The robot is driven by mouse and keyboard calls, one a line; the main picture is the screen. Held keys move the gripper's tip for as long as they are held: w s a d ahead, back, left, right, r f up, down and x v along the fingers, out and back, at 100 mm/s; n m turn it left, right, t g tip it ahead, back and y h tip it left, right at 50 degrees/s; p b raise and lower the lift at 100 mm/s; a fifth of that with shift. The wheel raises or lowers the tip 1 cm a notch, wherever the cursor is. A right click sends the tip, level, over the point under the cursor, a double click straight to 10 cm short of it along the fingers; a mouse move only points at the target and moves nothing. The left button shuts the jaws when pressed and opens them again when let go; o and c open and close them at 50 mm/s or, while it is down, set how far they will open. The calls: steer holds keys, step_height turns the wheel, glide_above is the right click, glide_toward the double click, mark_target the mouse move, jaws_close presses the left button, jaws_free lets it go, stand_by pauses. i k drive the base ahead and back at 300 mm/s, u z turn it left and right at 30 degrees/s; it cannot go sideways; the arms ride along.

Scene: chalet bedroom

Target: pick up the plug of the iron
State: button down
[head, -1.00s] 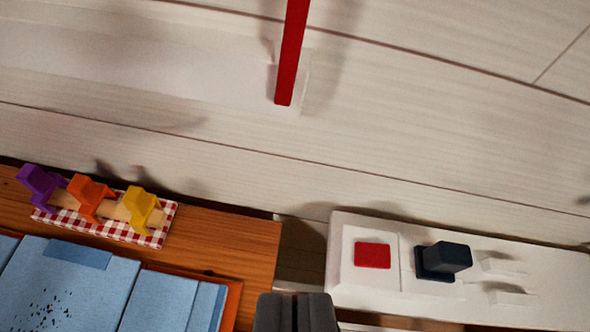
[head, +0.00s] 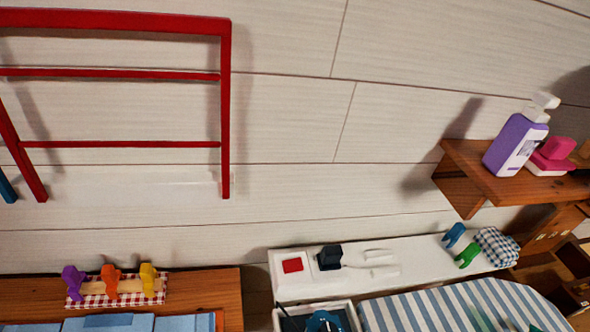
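A dark, blocky piece (head: 329,257), which looks like the iron's plug, sits on a long white panel (head: 435,258) low on the wall, just right of a red square switch (head: 293,265). I cannot tell whether it is pushed into a socket. A dark blue rounded thing (head: 325,319) lies in a white-rimmed tray below the panel, cut off by the bottom edge; it may be part of the iron. My gripper is not in view.
A wooden shelf (head: 490,185) with a purple spray bottle (head: 514,143) juts out at right. A striped ironing surface (head: 455,308) lies at lower right. Coloured pegs (head: 111,282) stand on a wooden top at lower left. A red rack (head: 225,110) is at upper left.

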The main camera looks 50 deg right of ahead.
mark_target(330, 256)
steer(key=k, duration=0.5)
steer(key=z, duration=0.95)
steer(key=i, duration=0.2)
steer(key=z, duration=0.05)
